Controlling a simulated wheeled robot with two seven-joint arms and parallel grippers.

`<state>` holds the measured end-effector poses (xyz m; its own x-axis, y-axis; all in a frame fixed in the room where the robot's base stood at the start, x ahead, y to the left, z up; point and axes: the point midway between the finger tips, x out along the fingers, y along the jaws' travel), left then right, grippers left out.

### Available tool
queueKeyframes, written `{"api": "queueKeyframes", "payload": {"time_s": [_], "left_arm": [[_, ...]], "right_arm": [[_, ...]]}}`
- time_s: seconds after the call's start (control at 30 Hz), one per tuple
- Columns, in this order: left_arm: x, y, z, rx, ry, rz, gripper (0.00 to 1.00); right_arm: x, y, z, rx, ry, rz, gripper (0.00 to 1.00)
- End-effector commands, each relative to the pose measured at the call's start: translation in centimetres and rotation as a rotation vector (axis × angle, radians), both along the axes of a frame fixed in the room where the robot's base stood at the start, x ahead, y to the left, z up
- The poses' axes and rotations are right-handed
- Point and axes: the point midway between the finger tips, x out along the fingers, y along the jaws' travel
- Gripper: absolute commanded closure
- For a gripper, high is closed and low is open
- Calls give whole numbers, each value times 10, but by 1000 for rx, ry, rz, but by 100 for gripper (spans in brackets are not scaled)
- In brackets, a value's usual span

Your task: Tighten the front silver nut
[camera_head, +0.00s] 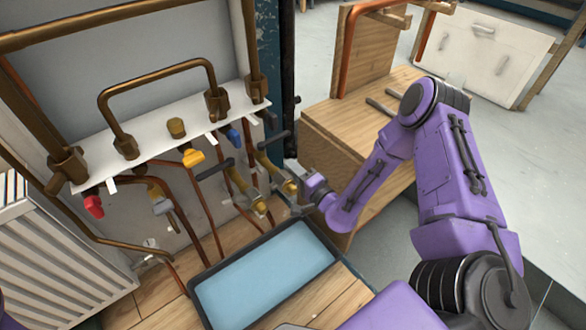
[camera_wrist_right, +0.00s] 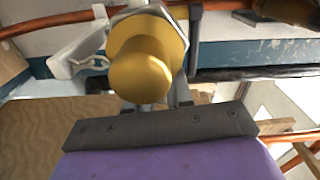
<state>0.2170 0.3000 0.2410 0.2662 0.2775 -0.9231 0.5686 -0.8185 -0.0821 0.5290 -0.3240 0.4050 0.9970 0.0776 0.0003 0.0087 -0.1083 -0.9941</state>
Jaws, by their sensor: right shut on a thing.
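My right gripper (camera_head: 291,196) reaches in from the right to the brass valve fittings below the white shelf. In the right wrist view, a large round brass end (camera_wrist_right: 140,72) faces the camera. Behind it shows the rim of a silver nut (camera_wrist_right: 123,15), partly covered by the brass and cut by the top edge. The jaws of my right gripper are on both sides of the nut, shut on it. In the head view, the nut is too small and too covered to make out. Another brass fitting (camera_head: 259,207) sits just left of the gripper. My left gripper is out of view.
A black-rimmed tray with a blue inside (camera_head: 268,274) lies below the fittings. Copper pipes and coloured valve handles, red (camera_head: 93,206), yellow (camera_head: 193,157) and blue (camera_head: 234,137), crowd the left. A wooden cabinet (camera_head: 335,135) stands close behind my right arm.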

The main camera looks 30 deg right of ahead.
Motion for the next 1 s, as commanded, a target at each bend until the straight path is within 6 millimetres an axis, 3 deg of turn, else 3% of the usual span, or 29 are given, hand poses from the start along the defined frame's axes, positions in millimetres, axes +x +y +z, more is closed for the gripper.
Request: {"api": "queueKeyframes", "payload": {"time_s": [0.5, 1.0], "left_arm": [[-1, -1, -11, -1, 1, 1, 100], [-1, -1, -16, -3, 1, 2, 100]], "right_arm": [[-1, 3, -23, 466, 39, 1, 100], [-2, 8, -32, 709, 59, 1, 100]]}}
